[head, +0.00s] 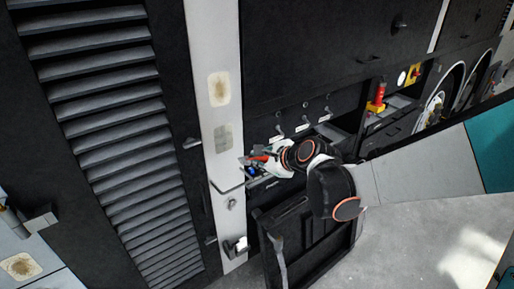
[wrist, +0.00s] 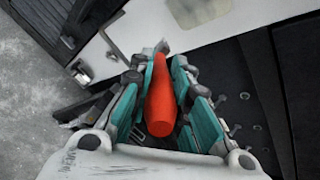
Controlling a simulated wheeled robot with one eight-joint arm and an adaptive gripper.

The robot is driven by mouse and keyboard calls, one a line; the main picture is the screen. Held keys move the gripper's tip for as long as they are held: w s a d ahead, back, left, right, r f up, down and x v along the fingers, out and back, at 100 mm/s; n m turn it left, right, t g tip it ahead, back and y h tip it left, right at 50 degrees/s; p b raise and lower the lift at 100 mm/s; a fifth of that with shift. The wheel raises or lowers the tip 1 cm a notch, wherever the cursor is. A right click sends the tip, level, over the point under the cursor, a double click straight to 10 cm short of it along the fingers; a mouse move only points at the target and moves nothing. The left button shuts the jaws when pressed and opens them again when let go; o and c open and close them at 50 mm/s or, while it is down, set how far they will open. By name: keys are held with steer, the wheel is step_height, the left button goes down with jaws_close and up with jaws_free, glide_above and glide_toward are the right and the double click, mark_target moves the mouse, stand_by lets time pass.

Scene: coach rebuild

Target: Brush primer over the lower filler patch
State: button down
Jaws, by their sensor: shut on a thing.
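The pale upright panel carries two patches in the head view. The upper patch (head: 219,88) is cream with a brownish middle. The lower filler patch (head: 223,138) is a plain grey-beige rectangle. My gripper (head: 256,163) is just right of and below the lower patch, with its fingers towards the panel. In the wrist view my gripper (wrist: 163,85) has its teal fingers shut on a red-orange handle (wrist: 161,103), probably the brush. The handle's far end and any bristles are not clearly seen. A grey rectangular patch (wrist: 193,10) shows on the pale panel beyond the fingertips; I cannot tell whether they touch.
A black louvred panel (head: 105,120) stands left of the pale panel. A dark open door or frame (head: 310,243) stands below my arm. Dark cabinets with small levers and a red-and-yellow fitting (head: 377,97) lie to the right. Grey floor is open at lower right.

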steer(key=shift+w+a, duration=0.55)
steer(key=shift+w, duration=0.25)
steer(key=shift+w+a, duration=0.55)
steer(key=shift+w, duration=0.2)
steer(key=shift+w+a, duration=0.55)
steer(key=shift+w, duration=0.25)
steer(key=shift+w+a, duration=0.3)
steer(key=shift+w, duration=0.2)
steer(key=shift+r, duration=0.2)
